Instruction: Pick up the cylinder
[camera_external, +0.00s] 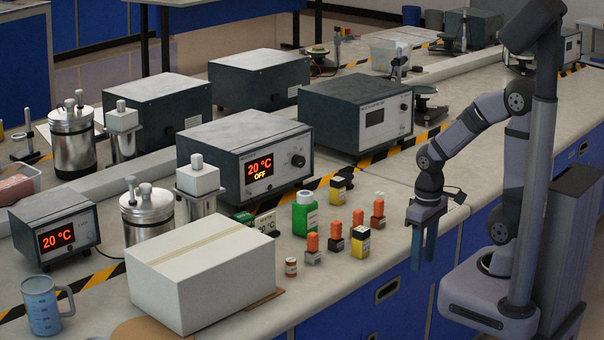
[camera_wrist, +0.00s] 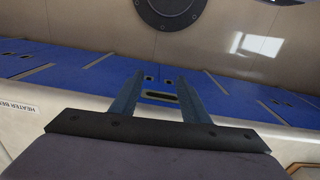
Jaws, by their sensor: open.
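My gripper (camera_external: 424,258) hangs with its blue fingers pointing down, at the front edge of the bench, right of the small items. Its fingers are apart, with nothing between them; they also show in the wrist view (camera_wrist: 160,80). I cannot tell which thing is the cylinder. Metal cylindrical vessels (camera_external: 147,211) and (camera_external: 72,140) stand upright on the left of the bench. A small brown-red jar (camera_external: 291,267), also cylindrical, stands near the front edge.
A large white box (camera_external: 200,270) fills the front left of the bench. A green bottle (camera_external: 305,215), a yellow bottle (camera_external: 361,243) and several orange-topped pieces (camera_external: 312,250) stand close together. A heater unit (camera_external: 245,155) is behind them. The bench top (camera_external: 402,190) right of them is clear.

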